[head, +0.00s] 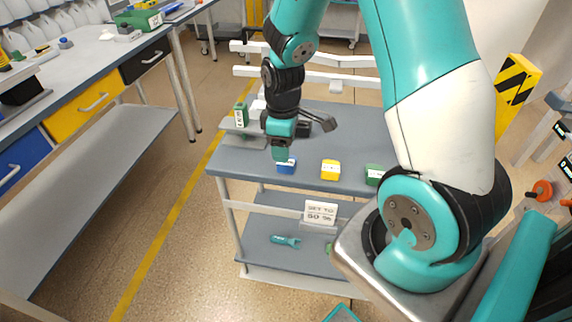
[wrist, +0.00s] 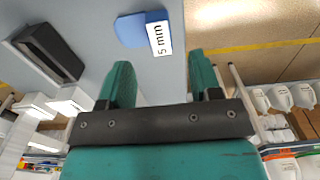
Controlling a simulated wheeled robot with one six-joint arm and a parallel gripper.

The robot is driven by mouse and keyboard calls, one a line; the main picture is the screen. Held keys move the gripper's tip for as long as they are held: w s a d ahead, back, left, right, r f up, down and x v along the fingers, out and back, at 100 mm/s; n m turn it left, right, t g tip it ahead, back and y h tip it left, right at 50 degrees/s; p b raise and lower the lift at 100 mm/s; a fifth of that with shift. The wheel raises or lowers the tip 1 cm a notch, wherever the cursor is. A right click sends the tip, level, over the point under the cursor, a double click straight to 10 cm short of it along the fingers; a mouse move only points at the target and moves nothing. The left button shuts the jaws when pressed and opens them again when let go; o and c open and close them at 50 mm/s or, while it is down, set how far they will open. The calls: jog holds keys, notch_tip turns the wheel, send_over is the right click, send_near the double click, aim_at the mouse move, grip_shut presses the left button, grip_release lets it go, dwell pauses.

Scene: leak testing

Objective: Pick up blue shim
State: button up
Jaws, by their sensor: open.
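The blue shim (head: 286,167) lies on the grey top of the cart (head: 235,162), near its front edge. In the wrist view the blue shim (wrist: 132,30) shows a white label reading 5 mm and lies beyond my fingertips, ahead of the gap between them. My gripper (head: 281,153) hangs just above and behind the blue shim in the head view, partly overlapping it. The two teal fingers of my gripper (wrist: 160,72) are apart, with nothing between them. Whether the fingers touch the shim cannot be told from the head view.
A yellow shim (head: 330,170) and a green shim (head: 374,174) lie to the right on the cart top. A green block (head: 241,114) stands at the left. A black box (wrist: 50,50) lies near the shim. A teal tool (head: 286,241) lies on the lower shelf.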

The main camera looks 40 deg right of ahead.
jog(key=shift+f+p, duration=0.3)
jog(key=shift+f, duration=2.55)
grip_shut()
jog(key=shift+r, duration=0.15)
